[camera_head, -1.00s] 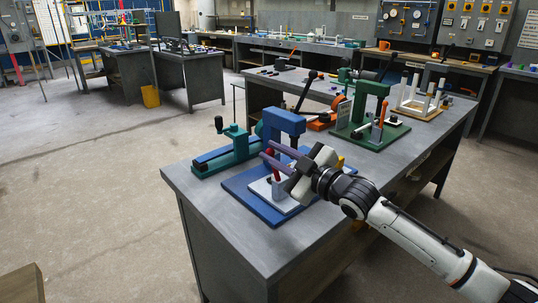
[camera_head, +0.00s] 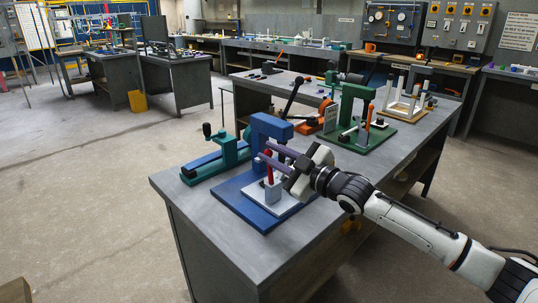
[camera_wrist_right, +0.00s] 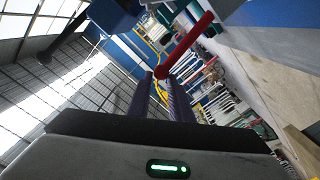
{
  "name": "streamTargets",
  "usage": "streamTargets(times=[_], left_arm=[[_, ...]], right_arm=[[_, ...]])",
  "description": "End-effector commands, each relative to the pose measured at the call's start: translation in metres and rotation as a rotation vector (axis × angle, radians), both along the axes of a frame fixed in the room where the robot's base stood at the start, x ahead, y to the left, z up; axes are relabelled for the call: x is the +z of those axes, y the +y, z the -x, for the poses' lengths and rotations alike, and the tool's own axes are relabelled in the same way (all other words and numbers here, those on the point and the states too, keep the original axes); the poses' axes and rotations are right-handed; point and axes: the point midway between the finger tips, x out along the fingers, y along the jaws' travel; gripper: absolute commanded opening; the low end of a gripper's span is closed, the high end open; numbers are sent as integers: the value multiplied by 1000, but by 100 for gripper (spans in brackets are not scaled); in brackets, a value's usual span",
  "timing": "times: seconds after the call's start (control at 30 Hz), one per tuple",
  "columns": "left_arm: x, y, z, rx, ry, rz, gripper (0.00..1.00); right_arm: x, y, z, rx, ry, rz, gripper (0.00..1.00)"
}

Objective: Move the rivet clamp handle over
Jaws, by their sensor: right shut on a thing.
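The rivet clamp (camera_head: 272,126) is a blue C-shaped press on a blue base plate (camera_head: 240,207) near the front of the grey table. Its red handle (camera_head: 269,173) rises over a small grey-white plate (camera_head: 287,206). My right gripper (camera_head: 264,153) comes in from the right, and its purple fingers are shut on the upper part of the red handle. In the right wrist view the red handle (camera_wrist_right: 190,44) runs down to the fingertips (camera_wrist_right: 164,78). The fingers partly hide the grip. My left gripper is not in view.
A teal vise-like fixture (camera_head: 218,158) stands just left of the clamp. A green press (camera_head: 357,118), an orange tool (camera_head: 328,114) and a wooden rack (camera_head: 405,105) stand further back on the table (camera_head: 210,226). The table's front left corner is bare.

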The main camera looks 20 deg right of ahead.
Motion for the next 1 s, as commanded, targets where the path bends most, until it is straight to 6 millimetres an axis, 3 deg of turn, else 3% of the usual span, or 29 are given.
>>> streamTargets(times=[0.77, 0.8, 0.9, 1.0], left_arm=[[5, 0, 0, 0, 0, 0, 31], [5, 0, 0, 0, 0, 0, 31], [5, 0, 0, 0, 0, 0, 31], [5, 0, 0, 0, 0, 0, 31]], right_arm=[[0, -16, -6, -5, 2, 3, 6], [0, -17, -6, -5, 2, 3, 20], [0, -16, -5, -4, 2, 3, 37], [0, -15, -5, -3, 2, 2, 40]])
